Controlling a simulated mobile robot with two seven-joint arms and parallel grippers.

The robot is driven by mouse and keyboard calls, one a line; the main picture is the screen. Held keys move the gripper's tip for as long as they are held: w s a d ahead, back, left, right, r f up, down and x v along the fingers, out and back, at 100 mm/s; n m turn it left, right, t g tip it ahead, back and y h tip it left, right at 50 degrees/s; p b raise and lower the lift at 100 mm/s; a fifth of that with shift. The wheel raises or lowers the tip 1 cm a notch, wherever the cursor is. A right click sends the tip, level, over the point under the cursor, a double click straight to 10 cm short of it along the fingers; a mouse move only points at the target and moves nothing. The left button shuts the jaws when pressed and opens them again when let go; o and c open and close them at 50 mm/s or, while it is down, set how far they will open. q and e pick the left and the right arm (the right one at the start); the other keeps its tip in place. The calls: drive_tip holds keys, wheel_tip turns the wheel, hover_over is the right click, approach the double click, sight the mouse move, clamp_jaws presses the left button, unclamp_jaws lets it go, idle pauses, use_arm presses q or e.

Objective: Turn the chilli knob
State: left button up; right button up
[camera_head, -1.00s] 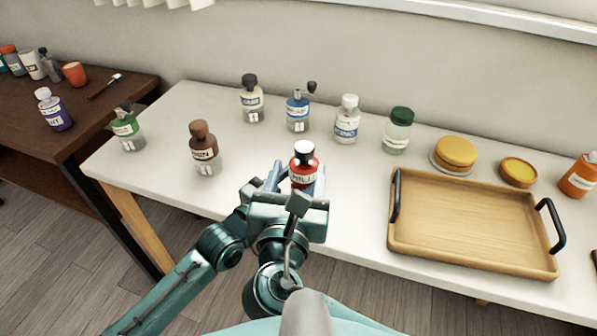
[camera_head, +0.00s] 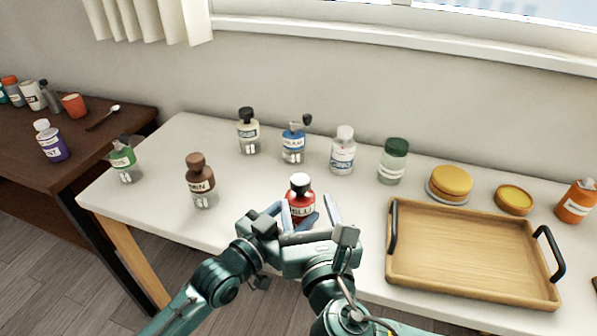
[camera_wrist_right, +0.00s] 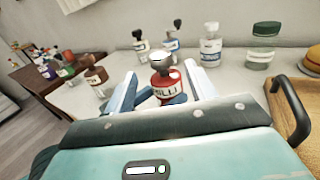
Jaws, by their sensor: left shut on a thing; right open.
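The chilli bottle (camera_head: 301,205) is red, with a partly covered "CHILLI" label and a black-and-white knob (camera_head: 300,182) on top. It stands upright near the table's front edge. My left gripper (camera_head: 302,222) comes in from the left and is shut on the bottle's lower part; its blue fingers partly cover it. My right gripper (camera_head: 314,210) is open, with its fingers on either side of the bottle. In the right wrist view the bottle (camera_wrist_right: 165,88) stands between the right gripper's spread fingers (camera_wrist_right: 160,88), with the knob (camera_wrist_right: 161,63) above them.
A wooden tray (camera_head: 470,287) with black handles lies to the right. A brown bottle (camera_head: 201,185) stands to the left. Several other bottles line the back, including a blue-labelled one (camera_head: 293,145) and a green-lidded jar (camera_head: 393,162). Bare tabletop (camera_head: 245,190) lies between brown and chilli bottles.

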sight(303, 174)
drive_tip(key=w, duration=0.3)
drive_tip(key=w+a, duration=0.1)
drive_tip(key=w, duration=0.5)
drive_tip(key=shift+w+a, duration=0.25)
drive_tip(key=shift+a, duration=0.1)
drive_tip(key=shift+c, duration=0.2)
drive_tip(key=c, duration=1)
drive_tip(key=shift+o, duration=0.2)
drive_tip(key=m+h, duration=0.2)
drive_tip(key=h, duration=0.1)
drive_tip(key=shift+d, duration=0.1)
drive_tip(key=shift+d+m+h, duration=0.15)
drive_tip(key=shift+m+h, duration=0.45)
drive_tip(key=shift+h, duration=0.35)
drive_tip(key=shift+d+m+h, duration=0.15)
drive_tip(key=shift+m+h, duration=0.45)
drive_tip(key=shift+h, duration=0.35)
drive_tip(key=o, duration=1)
